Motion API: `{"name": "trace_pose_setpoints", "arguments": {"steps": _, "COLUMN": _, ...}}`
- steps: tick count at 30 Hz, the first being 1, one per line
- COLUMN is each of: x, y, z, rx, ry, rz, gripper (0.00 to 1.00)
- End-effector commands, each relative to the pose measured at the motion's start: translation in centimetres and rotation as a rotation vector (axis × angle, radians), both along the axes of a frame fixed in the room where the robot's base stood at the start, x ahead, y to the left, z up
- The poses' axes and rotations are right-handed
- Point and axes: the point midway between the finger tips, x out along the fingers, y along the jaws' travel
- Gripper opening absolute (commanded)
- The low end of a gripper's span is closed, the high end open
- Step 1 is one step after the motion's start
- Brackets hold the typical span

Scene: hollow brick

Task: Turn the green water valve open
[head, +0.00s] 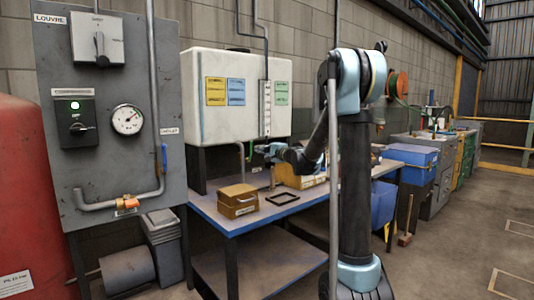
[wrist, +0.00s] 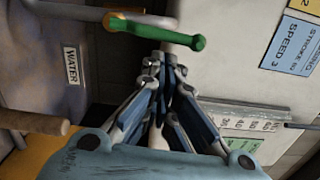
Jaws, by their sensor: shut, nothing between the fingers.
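The green valve lever (wrist: 155,32) shows in the wrist view, lying nearly across the picture from a brass-coloured fitting at its left end to a rounded tip at its right. A "WATER" label (wrist: 72,67) is to its lower left. My gripper (wrist: 165,62) is shut and empty, its fingertips just below the lever near the right half. I cannot tell whether they touch it. In the head view my gripper (head: 262,149) is in front of the white tank's lower edge, above the workbench.
The white tank (head: 225,85) stands behind the workbench (head: 225,215). A tan box (head: 238,200) and a dark frame (head: 283,197) lie on the bench below my gripper. A grey panel (head: 90,160) with a gauge (head: 127,119) and blue lever (head: 164,158) stands left.

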Motion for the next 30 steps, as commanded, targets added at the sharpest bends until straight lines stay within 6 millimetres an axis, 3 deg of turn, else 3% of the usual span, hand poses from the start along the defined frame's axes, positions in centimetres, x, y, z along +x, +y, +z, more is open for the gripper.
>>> {"name": "trace_pose_setpoints", "arguments": {"steps": 30, "x": -1.0, "y": 1.5, "z": 0.4, "rx": 0.001, "ry": 0.000, "rz": 0.005, "gripper": 0.00}}
